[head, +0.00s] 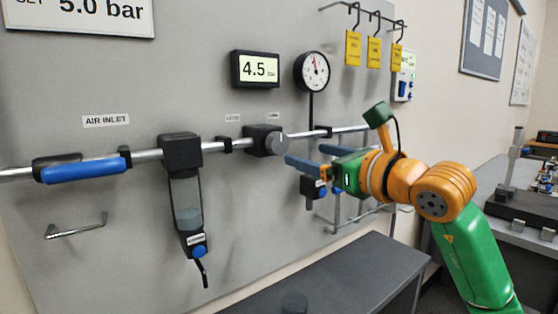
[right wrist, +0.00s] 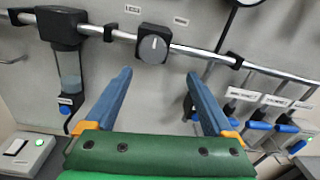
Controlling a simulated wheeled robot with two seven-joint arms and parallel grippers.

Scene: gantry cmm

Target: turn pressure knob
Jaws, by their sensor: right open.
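The pressure knob (head: 277,144) is a round grey dial on a black regulator block (head: 256,139) on the air pipe. It also shows in the right wrist view (right wrist: 153,48), with a pale mark near its top. My right gripper (head: 302,156) is open and empty, just right of the knob in the head view. In the right wrist view its blue fingers (right wrist: 165,76) point toward the knob, one on either side below it, apart from it. The digital display (head: 259,69) reads 4.5 bar. A sign (head: 78,12) at top left reads 5.0 bar. My left gripper is not in view.
A round gauge (head: 312,72) stands above the pipe. A filter bowl (head: 187,205) hangs left of the regulator, and a blue-handled valve (head: 84,170) is further left. Yellow tags (head: 374,52) hang at upper right. A dark bench (head: 340,275) lies below the panel.

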